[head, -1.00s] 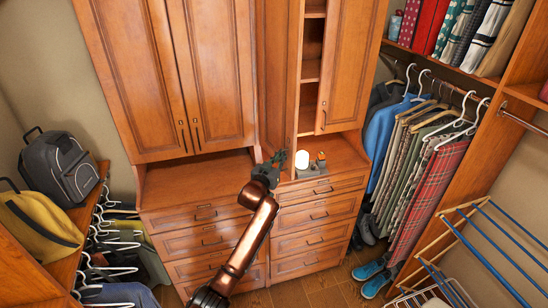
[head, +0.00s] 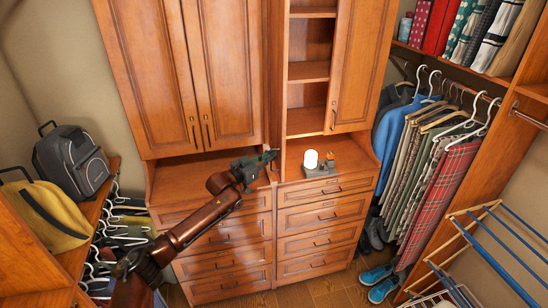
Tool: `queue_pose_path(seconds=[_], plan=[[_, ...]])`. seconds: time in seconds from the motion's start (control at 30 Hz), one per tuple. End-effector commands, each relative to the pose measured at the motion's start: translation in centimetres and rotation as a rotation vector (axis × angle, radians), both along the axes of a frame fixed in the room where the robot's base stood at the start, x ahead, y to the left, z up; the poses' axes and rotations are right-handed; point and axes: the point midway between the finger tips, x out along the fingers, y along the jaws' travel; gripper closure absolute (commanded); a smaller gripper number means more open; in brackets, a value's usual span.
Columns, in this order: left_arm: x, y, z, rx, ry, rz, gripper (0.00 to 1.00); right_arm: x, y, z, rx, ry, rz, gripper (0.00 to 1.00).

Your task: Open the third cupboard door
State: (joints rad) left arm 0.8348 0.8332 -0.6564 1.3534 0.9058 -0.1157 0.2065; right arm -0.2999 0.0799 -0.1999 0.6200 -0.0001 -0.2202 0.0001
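The third cupboard door (head: 275,70), the left door of the right-hand cupboard, stands swung open and shows nearly edge-on. The shelves (head: 308,72) behind it are exposed. The fourth door (head: 363,65), with a dark handle, is closed to the right. The first door (head: 142,75) and second door (head: 224,70) are closed on the left. My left gripper (head: 268,160) is by the lower end of the third door, over the counter. Whether it touches the door, and whether its fingers are open, is unclear. My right gripper is out of view.
A small grey holder with a white round item (head: 311,159) stands on the right counter. Drawers (head: 322,217) lie below. Bags (head: 70,160) and hangers are at left, hanging clothes (head: 440,150) and a drying rack (head: 480,250) at right.

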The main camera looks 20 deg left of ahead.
Motion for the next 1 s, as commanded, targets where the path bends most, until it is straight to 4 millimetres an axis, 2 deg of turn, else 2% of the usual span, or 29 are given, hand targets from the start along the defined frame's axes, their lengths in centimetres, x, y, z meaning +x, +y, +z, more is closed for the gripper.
queue_pose_path(seconds=[0.63, 0.67, 0.73, 1.0], plan=[[-0.13, 0.61, 0.04, 0.000, 0.000, -0.014, 1.00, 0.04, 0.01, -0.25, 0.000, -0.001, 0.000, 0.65], [-0.13, 0.61, 0.05, 0.000, 0.000, -0.014, 0.93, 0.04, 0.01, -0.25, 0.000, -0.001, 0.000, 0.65], [-0.13, 0.63, 0.06, 0.000, 0.000, -0.014, 0.88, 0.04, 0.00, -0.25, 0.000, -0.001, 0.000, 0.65], [-0.16, 0.67, 0.06, 0.000, 0.000, -0.014, 0.88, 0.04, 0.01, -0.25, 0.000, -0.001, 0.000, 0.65]])
